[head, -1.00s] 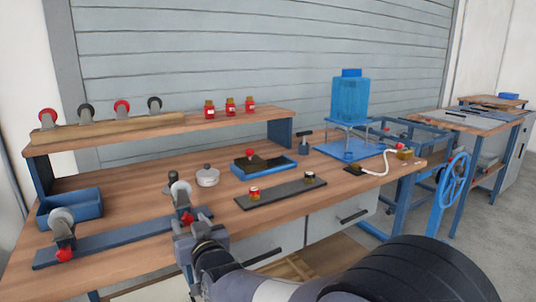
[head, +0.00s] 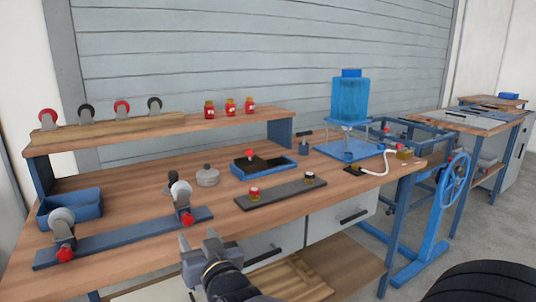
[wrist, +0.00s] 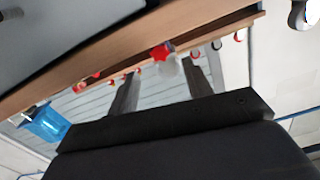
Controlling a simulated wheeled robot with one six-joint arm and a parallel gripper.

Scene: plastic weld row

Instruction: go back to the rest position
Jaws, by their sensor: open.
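My gripper (head: 199,241) is in front of the workbench's front edge, low in the head view, its two fingers apart with nothing seen between them. In the wrist view my gripper (wrist: 160,68) also shows two dark spread fingers. Beyond them are the bench's wooden edge and a red knob (wrist: 162,52), apparently past the fingertips. Whether the fingers touch anything cannot be told from the wrist view.
The workbench (head: 130,265) holds a blue bar (head: 130,238) with two wheels, a blue bin (head: 85,206), a dark strip (head: 282,194) and a blue tank (head: 350,100). A blue handwheel (head: 455,180) stands at right.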

